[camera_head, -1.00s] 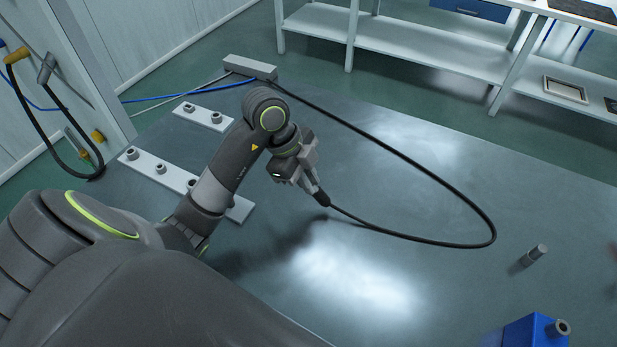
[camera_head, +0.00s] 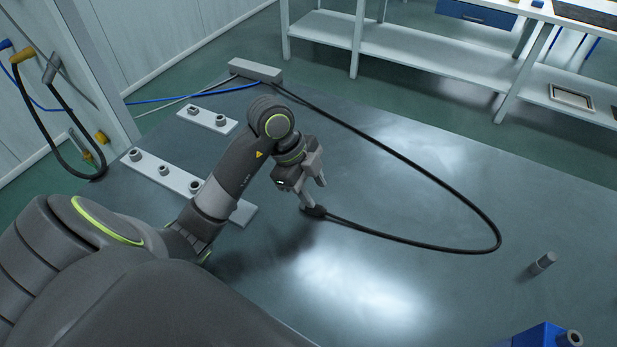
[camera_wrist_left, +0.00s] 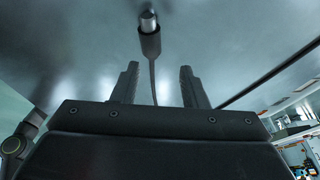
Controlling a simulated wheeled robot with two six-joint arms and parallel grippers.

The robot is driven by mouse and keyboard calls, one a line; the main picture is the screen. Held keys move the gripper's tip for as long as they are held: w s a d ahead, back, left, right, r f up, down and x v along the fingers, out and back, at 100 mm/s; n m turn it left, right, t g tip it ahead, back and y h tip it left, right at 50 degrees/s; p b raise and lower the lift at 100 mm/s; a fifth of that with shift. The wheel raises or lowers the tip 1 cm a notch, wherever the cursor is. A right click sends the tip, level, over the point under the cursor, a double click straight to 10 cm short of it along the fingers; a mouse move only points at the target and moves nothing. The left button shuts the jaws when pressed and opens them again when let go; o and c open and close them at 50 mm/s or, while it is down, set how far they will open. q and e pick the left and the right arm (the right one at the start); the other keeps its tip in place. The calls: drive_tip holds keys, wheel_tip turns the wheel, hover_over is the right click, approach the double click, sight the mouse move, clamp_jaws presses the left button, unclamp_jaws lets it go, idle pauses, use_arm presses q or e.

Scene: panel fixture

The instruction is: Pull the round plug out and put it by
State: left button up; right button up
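The round plug (camera_head: 314,212), with a dark body and a silver round tip, lies on the table at the end of a thick black cable (camera_head: 440,169). In the left wrist view the plug (camera_wrist_left: 150,43) is just beyond my fingertips, with its cable running back between the fingers. My left gripper (camera_head: 314,193) is open above the plug's cable end and holds nothing. Light socket strips (camera_head: 176,178) with round sockets lie left of my left arm, which partly hides the nearer one. My right gripper is out of view.
A grey box (camera_head: 254,70) sits at the table's back edge, where the cable starts. A grey cylinder (camera_head: 543,263) stands at right, and a blue block (camera_head: 540,338) is at the front right. The table's middle (camera_head: 400,285) is clear.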

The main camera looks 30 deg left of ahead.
use_arm(q)
drive_tip(key=shift+a+r, duration=0.1)
drive_tip(key=shift+r, duration=0.25)
drive_tip(key=p+v, duration=0.2)
drive_tip(key=v, duration=1.4)
drive_tip(key=shift+a+r, duration=0.2)
drive_tip(key=shift+r, duration=0.05)
drive_tip(key=shift+s, duration=0.1)
